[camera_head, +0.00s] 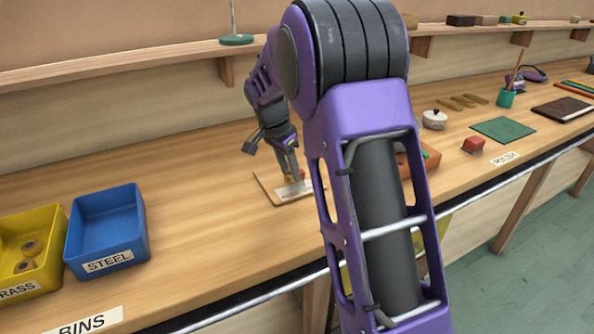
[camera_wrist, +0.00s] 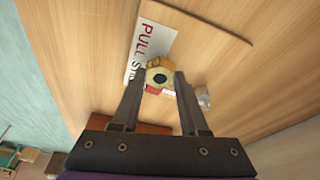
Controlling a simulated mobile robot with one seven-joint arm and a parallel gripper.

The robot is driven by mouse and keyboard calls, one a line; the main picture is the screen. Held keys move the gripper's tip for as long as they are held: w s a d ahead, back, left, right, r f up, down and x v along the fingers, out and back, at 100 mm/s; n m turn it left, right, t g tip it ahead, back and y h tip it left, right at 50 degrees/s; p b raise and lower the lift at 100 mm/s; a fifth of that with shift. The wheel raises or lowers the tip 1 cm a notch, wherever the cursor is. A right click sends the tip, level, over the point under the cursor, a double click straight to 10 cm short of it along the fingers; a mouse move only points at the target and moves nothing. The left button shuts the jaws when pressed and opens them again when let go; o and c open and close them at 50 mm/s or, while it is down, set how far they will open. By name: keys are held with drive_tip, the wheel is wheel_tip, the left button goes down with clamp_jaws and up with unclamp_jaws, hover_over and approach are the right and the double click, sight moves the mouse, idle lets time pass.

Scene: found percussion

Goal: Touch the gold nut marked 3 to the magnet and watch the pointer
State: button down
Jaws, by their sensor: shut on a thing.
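My gripper (camera_wrist: 160,80) is shut on a gold hex nut (camera_wrist: 157,66) with a dark hole. No number can be read on the nut. In the head view my gripper (camera_head: 296,178) is low over a thin wooden board (camera_head: 267,190) on the bench. A red piece (camera_wrist: 153,90), perhaps the magnet, shows just below the nut between my fingers. I cannot tell whether the nut touches it. A white sign (camera_wrist: 143,45) reading "PULL" and more lies on the board. A small greyish piece (camera_wrist: 203,97) is right of my fingers. I cannot make out the pointer.
A blue bin (camera_head: 105,230) labelled STEEL and a yellow bin (camera_head: 52,278) labelled BRASS, with gold pieces inside, stand at the left. My arm hides part of an orange thing (camera_head: 432,157). Bench between bins and board is clear.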

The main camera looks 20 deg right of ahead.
drive_tip(key=shift+s+a, duration=0.25)
drive_tip(key=shift+a, duration=0.95)
idle(0.7)
drive_tip(key=shift+s+a, duration=0.25)
drive_tip(key=shift+a, duration=1)
drive_tip(key=shift+s+a, duration=0.25)
drive_tip(key=shift+a, duration=0.95)
wheel_tip(320, 180, up, 8)
drive_tip(key=p, duration=0.5)
drive_tip(key=shift+s, duration=0.1)
